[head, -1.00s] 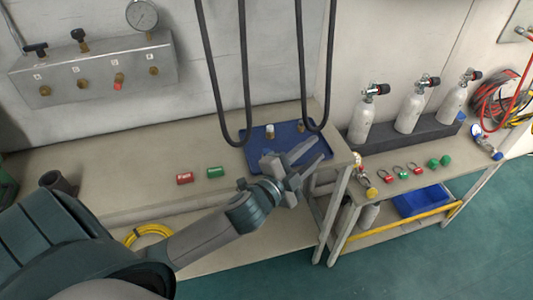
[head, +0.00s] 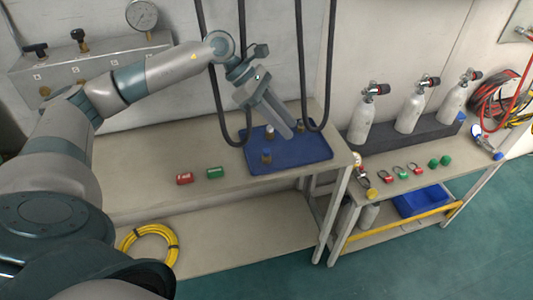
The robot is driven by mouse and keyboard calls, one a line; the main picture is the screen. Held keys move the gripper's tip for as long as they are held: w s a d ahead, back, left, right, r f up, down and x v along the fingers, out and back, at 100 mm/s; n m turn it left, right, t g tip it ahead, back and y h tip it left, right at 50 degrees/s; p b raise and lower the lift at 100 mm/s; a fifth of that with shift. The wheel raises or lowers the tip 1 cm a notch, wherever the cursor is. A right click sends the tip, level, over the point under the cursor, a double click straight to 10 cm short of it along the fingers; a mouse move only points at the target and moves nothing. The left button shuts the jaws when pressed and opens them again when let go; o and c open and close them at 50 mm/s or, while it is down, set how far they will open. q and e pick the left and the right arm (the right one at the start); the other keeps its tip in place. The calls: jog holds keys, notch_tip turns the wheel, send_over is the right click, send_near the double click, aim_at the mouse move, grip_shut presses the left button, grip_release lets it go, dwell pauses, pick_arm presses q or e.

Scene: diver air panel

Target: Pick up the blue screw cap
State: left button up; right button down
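A small fitting with a dark blue top and a brassy lower part (head: 266,156) stands on the blue tray (head: 315,152) near its front left; it looks like the blue screw cap, but it is small in the picture. A similar piece with a pale top (head: 270,131) stands behind it, and a brassy piece (head: 301,125) stands at the tray's back. My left gripper (head: 280,130) reaches down over the back of the tray, its fingers apart with nothing seen between them. Its tips appear close to the pale-topped piece; their height above the tray is unclear. My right gripper is not in view.
A red piece (head: 184,178) and a green piece (head: 215,172) lie on the bench left of the tray. A side table (head: 400,185) on the right carries cylinders and rings.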

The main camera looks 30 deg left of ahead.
aim_at(265, 151)
pick_arm(q)
jog(key=s+a+r+y, duration=0.1)
jog(key=a+y, duration=0.3)
jog(key=a, duration=0.8)
jog(key=shift+s+a+g, duration=0.3)
jog(key=shift+g, duration=0.1)
